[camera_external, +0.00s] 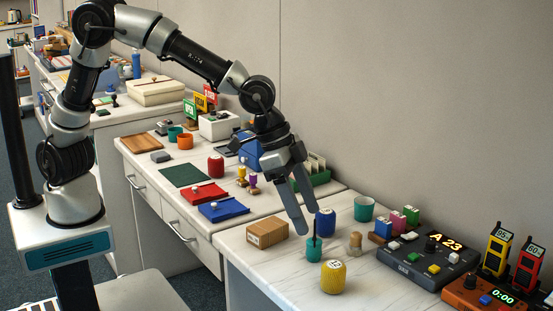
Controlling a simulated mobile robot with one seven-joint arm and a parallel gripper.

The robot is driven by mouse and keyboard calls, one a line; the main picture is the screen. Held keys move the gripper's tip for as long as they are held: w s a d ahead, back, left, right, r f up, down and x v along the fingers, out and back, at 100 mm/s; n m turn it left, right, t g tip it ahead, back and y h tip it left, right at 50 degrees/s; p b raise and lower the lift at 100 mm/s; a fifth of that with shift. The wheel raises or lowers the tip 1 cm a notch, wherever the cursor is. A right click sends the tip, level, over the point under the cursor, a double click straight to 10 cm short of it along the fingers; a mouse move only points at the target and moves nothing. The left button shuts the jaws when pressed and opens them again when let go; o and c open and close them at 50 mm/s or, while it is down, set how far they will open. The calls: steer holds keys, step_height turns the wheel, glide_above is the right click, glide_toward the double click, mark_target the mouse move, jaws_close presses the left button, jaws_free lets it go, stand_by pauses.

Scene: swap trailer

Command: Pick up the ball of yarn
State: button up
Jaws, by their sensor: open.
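A rounded yellow object (333,277) with a textured side and a pale label on top stands at the front of the near counter; it looks most like the ball of yarn, but I cannot be sure.
A teal cup with a dark stick (314,250) stands close below my fingertips. A cardboard box (267,233) is left, a wooden peg-like piece (355,242) and teal cup (364,208) right. A control panel (428,260) fills the right. The front counter edge is mostly clear.

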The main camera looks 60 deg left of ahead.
mark_target(330, 264)
steer(key=b+x, duration=0.2)
steer(key=x, duration=0.9)
steer(key=shift+f+b, duration=0.1)
steer(key=shift+b, duration=0.25)
steer(key=shift+w+b+x, duration=0.2)
steer(key=shift+b+x, duration=0.3)
steer(key=shift+x, duration=0.95)
steer(key=shift+w+b+x, duration=0.2)
steer(key=shift+b+x, duration=0.25)
steer(key=shift+x, duration=1.05)
steer(key=shift+a, duration=0.1)
steer(key=c, duration=1.1)
